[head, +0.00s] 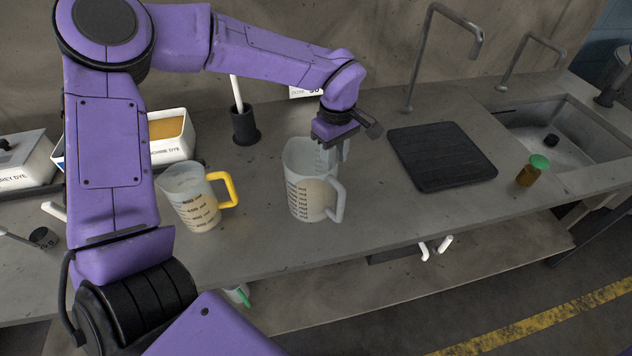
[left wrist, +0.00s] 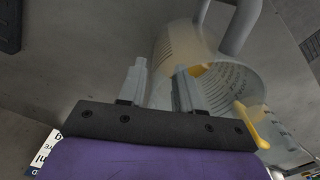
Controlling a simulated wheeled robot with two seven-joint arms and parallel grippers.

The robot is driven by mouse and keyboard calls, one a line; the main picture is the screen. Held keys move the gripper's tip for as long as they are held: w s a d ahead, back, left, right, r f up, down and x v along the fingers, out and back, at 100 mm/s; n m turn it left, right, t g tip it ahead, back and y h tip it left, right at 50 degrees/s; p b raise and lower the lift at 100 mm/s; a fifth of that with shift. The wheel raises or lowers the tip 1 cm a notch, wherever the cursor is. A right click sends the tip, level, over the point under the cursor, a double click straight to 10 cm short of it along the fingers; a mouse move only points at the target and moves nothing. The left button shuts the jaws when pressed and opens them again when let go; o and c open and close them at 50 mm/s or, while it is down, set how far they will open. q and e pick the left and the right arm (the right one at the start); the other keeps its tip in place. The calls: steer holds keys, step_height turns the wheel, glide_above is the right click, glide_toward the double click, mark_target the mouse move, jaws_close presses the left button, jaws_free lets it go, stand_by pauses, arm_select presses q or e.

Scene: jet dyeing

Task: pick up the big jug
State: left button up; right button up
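The big jug (head: 301,204) is a clear measuring jug with dark scale marks and a pale grey handle, upright on the counter. My left gripper (head: 333,152) is at its rim, on the back right side near the handle. In the left wrist view the two fingers of the gripper (left wrist: 159,85) stand apart, with the wall of the big jug (left wrist: 222,85) showing between and beside them. One finger looks outside the wall and the other overlaps the jug; I cannot tell whether either touches. My right gripper is not in view.
A smaller jug with a yellow handle (head: 192,204) stands left of the big jug. A black ribbed mat (head: 442,156) lies to the right, then a green-lidded jar (head: 531,171) and a sink (head: 560,135). A dark holder (head: 244,127) stands behind. Counter in front is clear.

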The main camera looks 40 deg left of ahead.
arm_select(q)
steer(key=shift+f, duration=0.45)
jaws_close()
steer(key=shift+r, duration=0.1)
stand_by(1.0)
